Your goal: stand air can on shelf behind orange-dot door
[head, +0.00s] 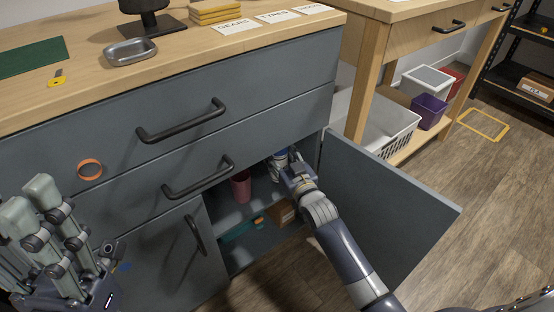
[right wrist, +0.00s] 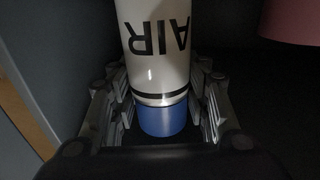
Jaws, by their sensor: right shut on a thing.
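The air can (right wrist: 160,60) is white with black AIR lettering and a blue cap. In the right wrist view it sits between the fingers of my right gripper (right wrist: 160,110), which is shut on it. In the head view my right gripper (head: 285,165) reaches into the cabinet, and only a small bit of the can shows there. The cabinet door (head: 380,200) stands wide open to the right, showing its inner face; no orange dot shows on it. The shelf (head: 235,212) is inside. My left gripper (head: 30,205) is open and empty at lower left.
A pink cup (head: 241,187) stands on the shelf left of my right gripper; its edge also shows in the wrist view (right wrist: 290,20). A closed door (head: 165,250) with a blue dot is at left. Drawer handles (head: 200,178) jut out above.

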